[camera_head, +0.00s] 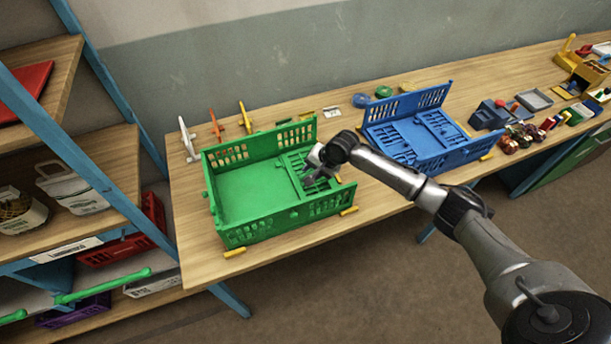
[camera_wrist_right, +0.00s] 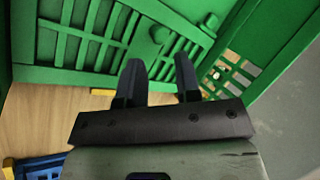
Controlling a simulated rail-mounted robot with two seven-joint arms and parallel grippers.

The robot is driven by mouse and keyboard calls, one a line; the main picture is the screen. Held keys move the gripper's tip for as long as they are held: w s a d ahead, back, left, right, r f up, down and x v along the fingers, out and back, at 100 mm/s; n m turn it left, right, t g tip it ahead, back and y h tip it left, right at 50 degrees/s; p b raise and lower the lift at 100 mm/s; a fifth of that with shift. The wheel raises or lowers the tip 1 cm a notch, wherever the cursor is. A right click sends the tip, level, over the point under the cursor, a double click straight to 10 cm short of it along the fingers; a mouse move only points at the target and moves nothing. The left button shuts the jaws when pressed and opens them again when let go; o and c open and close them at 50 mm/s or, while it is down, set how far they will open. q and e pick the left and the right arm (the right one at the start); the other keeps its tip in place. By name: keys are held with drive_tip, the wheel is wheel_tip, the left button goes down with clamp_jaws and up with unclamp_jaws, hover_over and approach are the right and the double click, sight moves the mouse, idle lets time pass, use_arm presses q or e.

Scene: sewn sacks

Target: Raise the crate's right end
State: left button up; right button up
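The green crate (camera_head: 250,235) stands on the wooden table at the left. Its back and front walls and its left end are upright. Its slatted right end (camera_head: 297,163) appears to lie folded down inside, over the right part of the floor. My right gripper (camera_head: 318,176) is above this panel, reaching in from the right. In the right wrist view the two dark fingers (camera_wrist_right: 159,62) are apart with nothing between them, in front of the green slatted panel (camera_wrist_right: 85,60) and a round green knob (camera_wrist_right: 160,34). I cannot tell whether they touch it. My left gripper is out of view.
A blue crate (camera_head: 408,142) with its back wall up is close on the right. Yellow blocks (camera_head: 349,211) lie by the green crate's corners. Clamp-like tools (camera_head: 216,127) stand behind it. A shelf rack (camera_head: 65,138) is at the left.

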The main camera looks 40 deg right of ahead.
sight(304, 176)
drive_tip(key=shift+b+x, duration=0.3)
drive_tip(key=shift+x, duration=2.3)
clamp_jaws()
